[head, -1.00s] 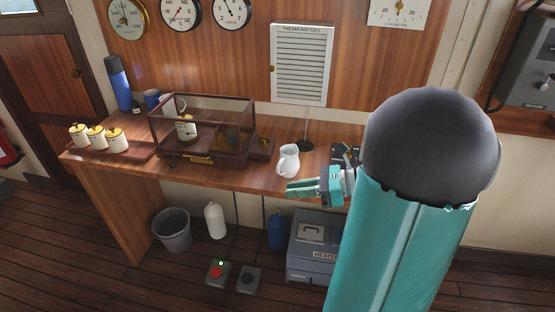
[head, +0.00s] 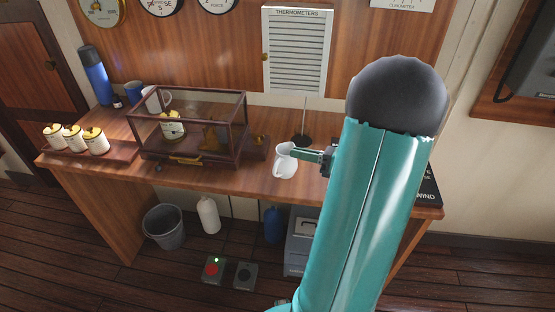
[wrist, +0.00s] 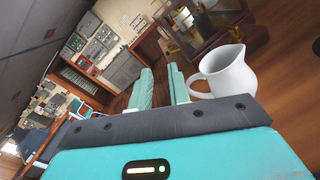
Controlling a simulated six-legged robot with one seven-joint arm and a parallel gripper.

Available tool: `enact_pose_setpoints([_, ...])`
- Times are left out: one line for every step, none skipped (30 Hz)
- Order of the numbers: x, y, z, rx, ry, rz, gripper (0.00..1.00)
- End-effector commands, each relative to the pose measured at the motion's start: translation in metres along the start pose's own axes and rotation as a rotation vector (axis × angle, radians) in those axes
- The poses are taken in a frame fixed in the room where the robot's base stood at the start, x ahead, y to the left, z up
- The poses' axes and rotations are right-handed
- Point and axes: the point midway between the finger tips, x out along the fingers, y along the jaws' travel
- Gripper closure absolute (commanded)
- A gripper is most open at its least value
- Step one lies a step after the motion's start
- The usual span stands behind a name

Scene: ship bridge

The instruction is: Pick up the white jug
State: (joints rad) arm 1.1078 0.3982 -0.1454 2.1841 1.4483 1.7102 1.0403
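The white jug (head: 283,167) stands upright on the wooden desk, to the right of the glass case. In the wrist view the jug (wrist: 232,74) lies to the right of both fingers, with its handle on the side toward them. My gripper (head: 297,153) reaches in from the right at the height of the jug's upper part and overlaps it in the head view. In the wrist view my gripper (wrist: 158,72) has a gap between its fingers and nothing in it. I cannot tell whether the right finger touches the handle.
The glass case (head: 190,125) stands left of the jug. A black book (head: 428,187) lies at the desk's right end. Several yellow-lidded jars (head: 75,138) sit on a rack at the left. The desk front before the jug is clear.

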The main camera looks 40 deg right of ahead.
Motion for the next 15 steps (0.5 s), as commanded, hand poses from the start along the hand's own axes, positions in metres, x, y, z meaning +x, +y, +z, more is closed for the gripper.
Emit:
enact_pose_setpoints([-0.002,-0.001,-0.002,0.005,-0.004,-0.003,0.82])
enact_pose_setpoints([-0.003,-0.002,-0.004,0.006,-0.005,-0.004,0.82])
enact_pose_setpoints([-0.003,-0.003,-0.007,0.007,-0.006,-0.004,0.82])
enact_pose_setpoints([-0.004,-0.004,-0.010,0.008,-0.006,-0.005,0.82])
enact_pose_setpoints([-0.004,-0.005,-0.014,0.009,-0.006,-0.005,0.82])
enact_pose_setpoints([-0.005,-0.008,-0.021,0.009,-0.007,-0.005,0.82])
enact_pose_setpoints([-0.005,-0.010,-0.026,0.011,-0.007,-0.006,0.82])
enact_pose_setpoints([-0.005,-0.012,-0.032,0.010,-0.007,-0.006,0.82])
enact_pose_setpoints([-0.005,-0.016,-0.038,0.011,-0.007,-0.006,0.82])
enact_pose_setpoints([-0.005,-0.018,-0.043,0.010,-0.007,-0.005,0.82])
enact_pose_setpoints([-0.005,-0.021,-0.049,0.010,-0.007,-0.005,0.82])
enact_pose_setpoints([-0.005,-0.024,-0.055,0.009,-0.007,-0.005,0.82])
enact_pose_setpoints([-0.005,-0.026,-0.060,0.010,-0.006,-0.005,0.82])
enact_pose_setpoints([-0.005,-0.029,-0.065,0.009,-0.006,-0.004,0.82])
enact_pose_setpoints([-0.004,-0.032,-0.071,0.009,-0.006,-0.004,0.82])
